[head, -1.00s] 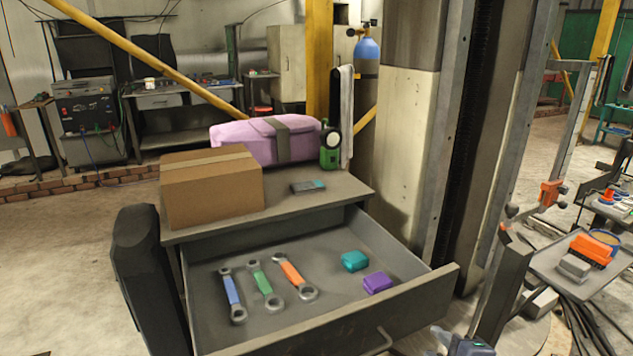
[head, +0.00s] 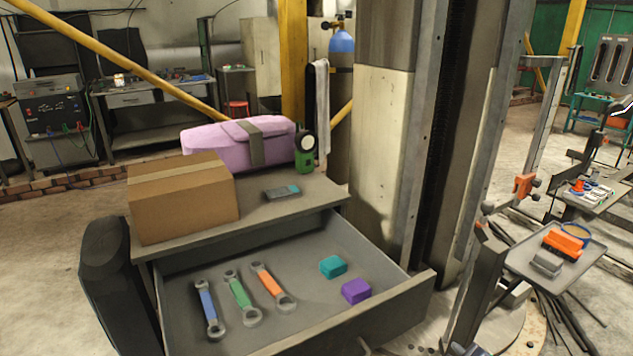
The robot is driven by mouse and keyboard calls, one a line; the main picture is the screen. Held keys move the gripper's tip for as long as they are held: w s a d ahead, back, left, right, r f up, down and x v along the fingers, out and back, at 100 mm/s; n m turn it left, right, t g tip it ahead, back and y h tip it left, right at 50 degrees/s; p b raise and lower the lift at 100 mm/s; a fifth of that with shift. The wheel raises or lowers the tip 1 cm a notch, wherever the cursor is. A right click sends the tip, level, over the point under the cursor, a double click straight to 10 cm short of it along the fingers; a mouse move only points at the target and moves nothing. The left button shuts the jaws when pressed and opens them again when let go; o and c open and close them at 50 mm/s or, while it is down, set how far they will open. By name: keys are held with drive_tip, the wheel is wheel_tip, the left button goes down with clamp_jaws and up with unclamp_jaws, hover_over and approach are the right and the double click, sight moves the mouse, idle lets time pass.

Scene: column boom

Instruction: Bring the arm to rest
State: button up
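My gripper is not clearly in view in the head view. Only a small dark piece (head: 468,350) shows at the bottom edge, right of the open drawer, and I cannot tell what it is. No fingertips can be made out, and whether the gripper holds anything is hidden.
An open drawer (head: 395,312) juts out from a grey cabinet, with three wrenches, a teal block (head: 333,267) and a purple block (head: 356,290) inside. A cardboard box (head: 180,205) stands on top. A tall column (head: 385,150) rises behind it. A tray (head: 522,262) is at the right.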

drive_tip(key=shift+d+f+m+h, duration=0.2)
drive_tip(key=shift+d+m+h, duration=0.1)
drive_tip(key=shift+m, duration=0.4)
